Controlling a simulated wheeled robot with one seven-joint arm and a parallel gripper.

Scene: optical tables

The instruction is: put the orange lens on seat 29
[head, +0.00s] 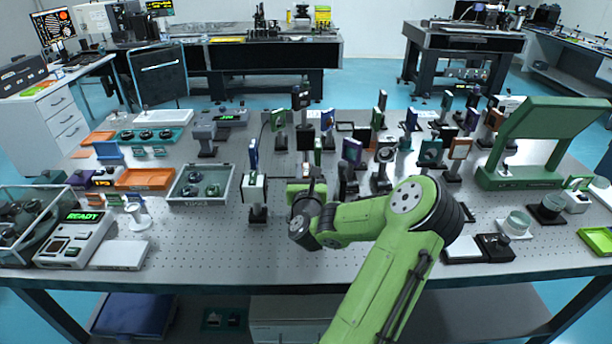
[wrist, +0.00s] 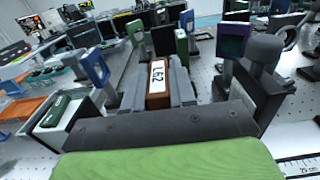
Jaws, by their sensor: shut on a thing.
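My gripper (wrist: 158,92) is shut on an orange-brown lens mount (wrist: 155,74), which shows a white label reading L62 in the wrist view. The mount stands upright between the two grey fingers. In the head view my gripper (head: 305,190) is low over the front middle of the perforated table (head: 330,255), and the held mount cannot be made out there.
Several upright optics crowd the table beyond my gripper, including a blue-purple mount (head: 352,152). A grey tray (head: 172,196) and an orange tray (head: 145,179) lie farther left. The front strip is mostly clear.

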